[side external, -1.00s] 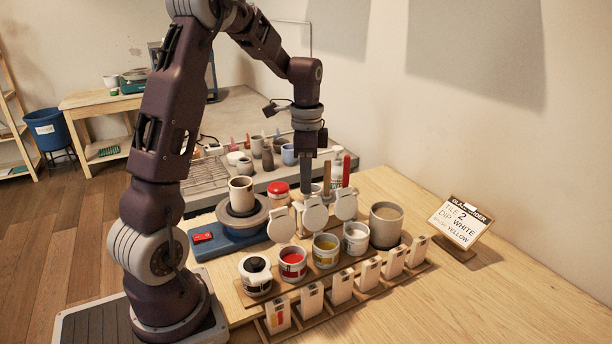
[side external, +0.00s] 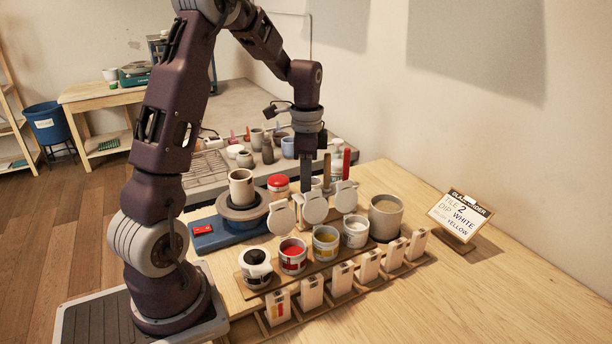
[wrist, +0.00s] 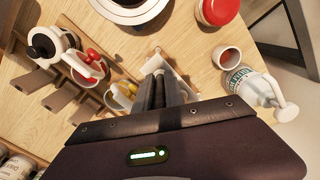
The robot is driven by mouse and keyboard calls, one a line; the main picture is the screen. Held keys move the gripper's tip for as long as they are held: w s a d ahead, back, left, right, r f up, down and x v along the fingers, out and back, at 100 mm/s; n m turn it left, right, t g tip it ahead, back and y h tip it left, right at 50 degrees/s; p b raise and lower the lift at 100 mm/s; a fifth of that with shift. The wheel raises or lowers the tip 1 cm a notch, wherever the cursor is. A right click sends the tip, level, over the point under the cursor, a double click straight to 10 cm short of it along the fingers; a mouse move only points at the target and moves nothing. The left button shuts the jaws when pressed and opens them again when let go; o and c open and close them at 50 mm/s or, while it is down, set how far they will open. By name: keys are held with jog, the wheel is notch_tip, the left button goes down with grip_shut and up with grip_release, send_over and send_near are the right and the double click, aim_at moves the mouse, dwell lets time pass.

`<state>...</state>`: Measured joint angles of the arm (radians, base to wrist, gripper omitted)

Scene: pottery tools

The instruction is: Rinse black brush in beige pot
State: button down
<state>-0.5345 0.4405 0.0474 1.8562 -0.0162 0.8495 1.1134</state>
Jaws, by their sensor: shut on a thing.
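My gripper (side external: 306,182) points straight down behind the row of glaze jars, by the brush stand. In the wrist view, my gripper's dark fingers (wrist: 162,92) are together over a pale stand (wrist: 187,76). They are shut on what appears to be the black brush, whose dark handle blends with the fingers. Its tip is hidden. The wide beige pot (side external: 386,221) stands at the right end of the jar row, apart from my gripper. A brown handle (side external: 327,172) and a red handle (side external: 346,162) stand upright just right of my fingers.
Black (side external: 257,268), red (side external: 292,256), yellow (side external: 326,245) and white (side external: 355,232) glaze jars stand in front, with raised round lids (side external: 315,207) behind them. A turntable (side external: 242,212) carries a cup at left. Table right of the pot is clear up to the sign (side external: 460,220).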

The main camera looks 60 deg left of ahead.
jog(key=shift+f, duration=0.3)
dwell(0.6)
jog(key=c, duration=1.3)
grip_release()
jog(key=shift+c, duration=0.2)
notch_tip(320, 180, up, 7)
jog(key=shift+r, duration=0.1)
